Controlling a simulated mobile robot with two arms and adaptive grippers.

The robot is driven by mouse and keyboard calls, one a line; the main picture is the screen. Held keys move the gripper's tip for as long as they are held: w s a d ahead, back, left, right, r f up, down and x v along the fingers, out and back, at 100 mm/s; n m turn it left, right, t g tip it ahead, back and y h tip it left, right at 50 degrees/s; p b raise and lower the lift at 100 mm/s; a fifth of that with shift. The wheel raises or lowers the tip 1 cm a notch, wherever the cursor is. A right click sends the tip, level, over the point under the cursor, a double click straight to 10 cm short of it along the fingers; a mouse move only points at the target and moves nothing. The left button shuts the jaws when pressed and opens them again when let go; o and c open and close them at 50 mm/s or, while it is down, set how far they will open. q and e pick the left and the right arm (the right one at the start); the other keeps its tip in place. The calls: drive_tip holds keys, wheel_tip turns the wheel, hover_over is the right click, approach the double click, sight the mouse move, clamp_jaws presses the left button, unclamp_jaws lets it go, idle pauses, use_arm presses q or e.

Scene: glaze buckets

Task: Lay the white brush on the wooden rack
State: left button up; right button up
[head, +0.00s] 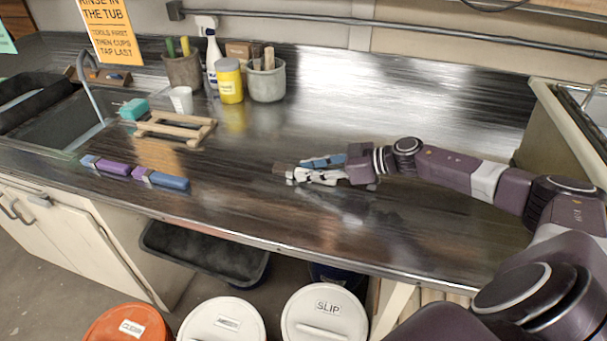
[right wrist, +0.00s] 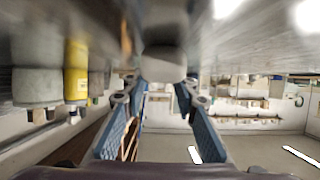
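My right gripper (head: 309,170) is low over the middle of the dark counter, its arm coming in from the right. Its blue fingers look closed on the white brush (head: 318,179), whose grey-brown end (head: 282,169) sticks out to the left. In the right wrist view the brush shows as a blurred pale block (right wrist: 165,66) between the fingertips (right wrist: 158,95). Whether it touches the counter I cannot tell. The wooden rack (head: 180,130), a low frame of bars, stands empty to the left of the gripper, well apart from it. My left gripper is not in view.
Purple-and-blue brushes (head: 106,166) (head: 168,181) lie near the counter's front edge. Behind the rack stand a white cup (head: 181,99), a yellow jar (head: 229,82), a spray bottle (head: 211,55) and grey pots (head: 267,82). A sink is left. Counter between rack and gripper is clear.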

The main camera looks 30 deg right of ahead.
clamp_jaws()
drive_tip(key=shift+r, duration=0.1)
